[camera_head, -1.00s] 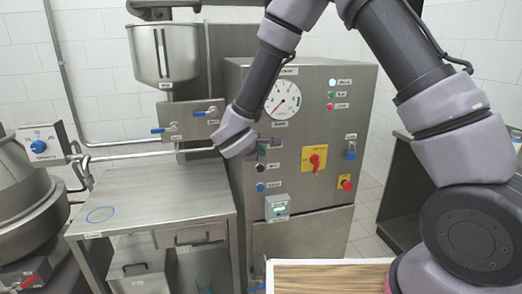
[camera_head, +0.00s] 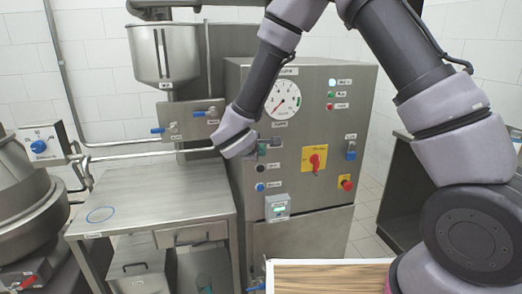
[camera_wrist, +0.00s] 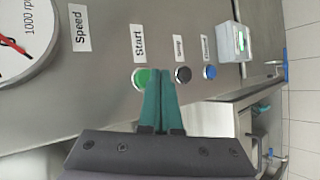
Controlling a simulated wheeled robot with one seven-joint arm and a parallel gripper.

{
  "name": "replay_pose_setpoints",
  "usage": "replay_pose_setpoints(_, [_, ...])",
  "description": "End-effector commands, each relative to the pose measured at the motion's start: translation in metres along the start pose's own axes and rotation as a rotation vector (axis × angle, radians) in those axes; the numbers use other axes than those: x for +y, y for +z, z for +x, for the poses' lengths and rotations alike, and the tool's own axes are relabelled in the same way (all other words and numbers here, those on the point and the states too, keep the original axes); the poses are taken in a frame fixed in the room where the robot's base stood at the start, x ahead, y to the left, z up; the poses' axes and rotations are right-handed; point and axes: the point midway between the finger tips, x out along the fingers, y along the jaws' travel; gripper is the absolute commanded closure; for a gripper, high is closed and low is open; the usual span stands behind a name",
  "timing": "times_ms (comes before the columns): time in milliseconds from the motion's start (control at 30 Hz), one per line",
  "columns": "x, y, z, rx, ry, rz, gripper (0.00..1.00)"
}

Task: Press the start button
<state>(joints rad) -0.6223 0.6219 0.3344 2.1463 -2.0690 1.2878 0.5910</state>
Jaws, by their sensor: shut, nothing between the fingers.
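The start button (camera_wrist: 141,78) is round and green with a silver rim, beside the label "Start" (camera_wrist: 139,44) in the wrist view. My gripper (camera_wrist: 160,73) is shut and empty, its two green fingers side by side. Its tips overlap the button's right edge in that view; I cannot tell whether they touch it. In the head view my gripper (camera_head: 263,149) is at the left part of the steel control panel (camera_head: 300,210), and it and the wrist largely hide the start button.
A black button (camera_wrist: 182,74) and a blue button (camera_wrist: 209,72) sit close beside the start button. The panel also carries a speed gauge (camera_head: 283,100), a yellow-backed red switch (camera_head: 314,159) and a red stop knob (camera_head: 346,183). A steel table (camera_head: 150,195) stands left, beneath a hopper (camera_head: 165,50).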

Motion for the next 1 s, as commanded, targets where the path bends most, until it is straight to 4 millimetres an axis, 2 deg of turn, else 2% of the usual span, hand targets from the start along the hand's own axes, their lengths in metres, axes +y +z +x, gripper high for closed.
replay_pose_setpoints(1000, [0.0047, -0.0045, 0.0062, 0.0, 0.0, 0.0, 1.0])
